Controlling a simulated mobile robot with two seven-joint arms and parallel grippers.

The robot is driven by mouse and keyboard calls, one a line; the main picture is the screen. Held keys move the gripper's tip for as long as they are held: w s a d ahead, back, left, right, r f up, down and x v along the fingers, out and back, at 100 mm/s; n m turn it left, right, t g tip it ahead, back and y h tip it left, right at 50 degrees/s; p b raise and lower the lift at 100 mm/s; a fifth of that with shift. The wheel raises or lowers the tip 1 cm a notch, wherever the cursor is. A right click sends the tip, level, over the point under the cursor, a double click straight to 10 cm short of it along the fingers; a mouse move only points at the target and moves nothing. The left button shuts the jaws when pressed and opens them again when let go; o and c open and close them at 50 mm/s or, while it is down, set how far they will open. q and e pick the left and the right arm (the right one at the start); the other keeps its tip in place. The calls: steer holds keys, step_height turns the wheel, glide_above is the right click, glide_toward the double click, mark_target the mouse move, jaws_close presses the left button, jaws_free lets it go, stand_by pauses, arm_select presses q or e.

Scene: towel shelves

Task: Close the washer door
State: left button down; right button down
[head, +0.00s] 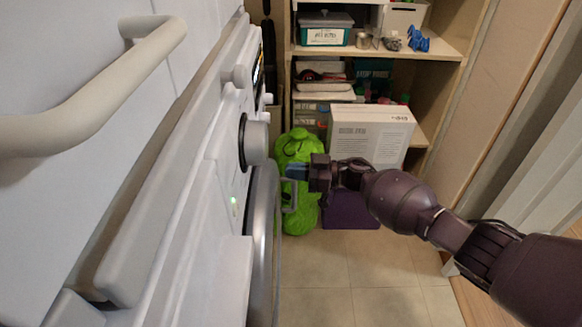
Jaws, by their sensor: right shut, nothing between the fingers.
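The white washer (205,215) stands along the left, seen from above and the side. Its round grey-rimmed door (263,235) is seen nearly edge-on, close to the washer's front. I cannot tell whether it is fully latched. My right gripper (288,172) reaches in from the right, shut and empty. My left gripper is not in view.
A round knob (254,140) protrudes above the door. A bright green bag (298,215) and a white box (370,135) stand behind my right gripper, by wooden shelves (450,75). A white bar handle (95,100) is at upper left. The tiled floor (360,285) is clear.

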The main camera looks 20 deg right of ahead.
steer(key=w+v, duration=0.1)
steer(key=v, duration=1.1)
steer(key=shift+d+p, duration=0.4)
steer(key=shift+p, duration=0.05)
steer(key=shift+s, duration=0.1)
